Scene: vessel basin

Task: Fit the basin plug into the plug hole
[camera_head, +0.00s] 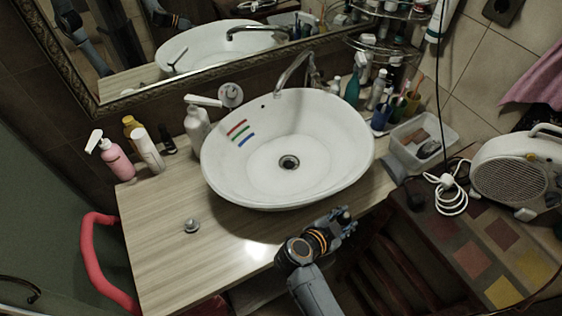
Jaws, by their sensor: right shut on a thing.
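The white basin (222,160) stands on the wooden counter, with the round metal plug hole (289,162) open to view at its bottom. A small round silver piece with a raised middle, which looks like the basin plug (191,226), lies on the counter left of the basin's front. My right gripper (346,216) is just outside the basin's front right rim, clear of the plug hole and far right of the silver piece. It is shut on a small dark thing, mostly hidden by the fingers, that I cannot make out. My left gripper is not directly in view.
A chrome tap (295,68) arches over the basin's back. Soap bottles (116,160) stand at the left, and a clear tray (422,140) at the right. A white heater (515,172) stands farther right. The counter's front left (205,268) is clear.

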